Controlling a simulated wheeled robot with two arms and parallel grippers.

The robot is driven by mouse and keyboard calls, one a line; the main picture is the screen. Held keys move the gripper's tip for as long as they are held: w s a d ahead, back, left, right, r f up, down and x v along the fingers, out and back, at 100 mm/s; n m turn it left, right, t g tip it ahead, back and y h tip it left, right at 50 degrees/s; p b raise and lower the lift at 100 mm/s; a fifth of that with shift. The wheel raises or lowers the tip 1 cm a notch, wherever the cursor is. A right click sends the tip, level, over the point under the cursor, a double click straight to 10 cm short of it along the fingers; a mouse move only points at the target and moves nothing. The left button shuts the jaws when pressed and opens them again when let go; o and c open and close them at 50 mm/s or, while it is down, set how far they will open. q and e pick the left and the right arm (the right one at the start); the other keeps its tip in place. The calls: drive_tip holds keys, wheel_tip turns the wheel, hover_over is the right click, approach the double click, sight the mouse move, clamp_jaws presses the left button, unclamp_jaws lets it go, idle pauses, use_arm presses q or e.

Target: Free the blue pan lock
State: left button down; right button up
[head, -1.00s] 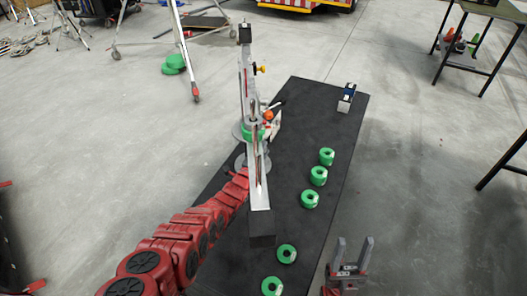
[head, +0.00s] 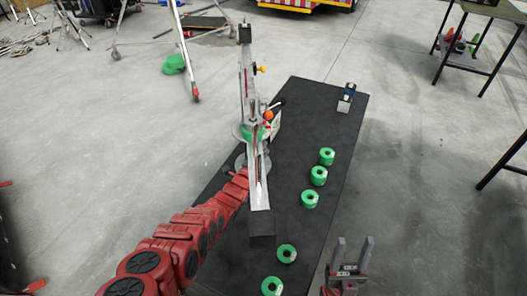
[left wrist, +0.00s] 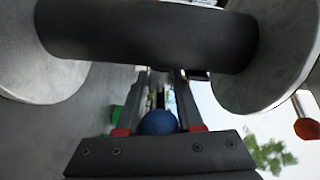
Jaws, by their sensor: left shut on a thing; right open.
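A blue round knob, seemingly the pan lock (left wrist: 158,122), sits between the fingers of my left gripper (left wrist: 161,98) in the left wrist view. The left gripper is shut on it. In the head view, my left arm reaches the middle of the camera crane (head: 260,190), and the crane's long bar hides the gripper and the knob. My right gripper (head: 354,243) is open and empty at the lower right, beside the black mat.
The crane stands on a black mat (head: 310,100) with several green ring weights (head: 319,176) to its right. A dark roller (left wrist: 150,35) between two pale discs crosses the left wrist view.

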use_arm(q)
drive_tip(key=shift+f, duration=0.15)
drive_tip(key=shift+f+b, duration=0.15)
drive_tip(key=shift+b, duration=0.3)
drive_tip(key=t+b, duration=0.2)
drive_tip(key=b, duration=0.3)
drive_tip(key=shift+f+h+b, duration=0.2)
drive_tip(key=shift+h+b, duration=0.15)
drive_tip(key=shift+h, duration=0.05)
drive_tip(key=shift+r+t+b, duration=0.15)
drive_tip(key=shift+t+b, duration=0.15)
drive_tip(key=shift+b, duration=0.15)
drive_tip(key=shift+r, duration=0.1)
drive_tip(key=c, duration=0.6)
unclamp_jaws()
drive_tip(key=shift+r, duration=0.1)
